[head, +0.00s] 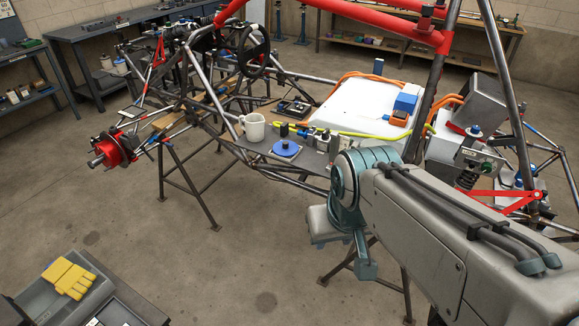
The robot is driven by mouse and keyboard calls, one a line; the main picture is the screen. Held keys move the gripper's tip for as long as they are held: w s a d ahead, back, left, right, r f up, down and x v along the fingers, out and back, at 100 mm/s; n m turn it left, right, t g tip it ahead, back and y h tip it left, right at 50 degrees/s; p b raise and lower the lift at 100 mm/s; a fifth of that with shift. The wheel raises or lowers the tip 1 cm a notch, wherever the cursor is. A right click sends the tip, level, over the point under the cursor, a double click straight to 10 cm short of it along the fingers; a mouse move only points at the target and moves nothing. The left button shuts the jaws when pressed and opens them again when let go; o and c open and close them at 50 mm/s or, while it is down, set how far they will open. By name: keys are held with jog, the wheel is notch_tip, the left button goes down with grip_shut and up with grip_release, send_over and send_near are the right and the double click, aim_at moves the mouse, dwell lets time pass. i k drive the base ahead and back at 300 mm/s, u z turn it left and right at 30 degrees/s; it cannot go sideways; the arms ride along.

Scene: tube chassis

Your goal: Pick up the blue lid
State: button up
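The blue lid (286,149) is a flat round disc with a small knob on top. It lies on the dark side plate (250,147) of the tube chassis, near the middle of the head view. A white mug (254,129) stands to its left. My arm comes in from the lower right, and its teal joint is right of the lid and nearer the camera. The fingers of my gripper cannot be made out, so nothing shows of what they hold.
Small fittings (320,136) and a yellow-green hose (370,134) lie behind and right of the lid. Chassis tubes and a red roll bar (390,22) rise behind. A grey bin with yellow gloves (69,278) is at the lower left. The floor in front is clear.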

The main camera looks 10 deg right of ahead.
aim_at(283, 147)
jog(key=u, duration=0.7)
jog(key=i, duration=1.45)
jog(key=z, duration=0.9)
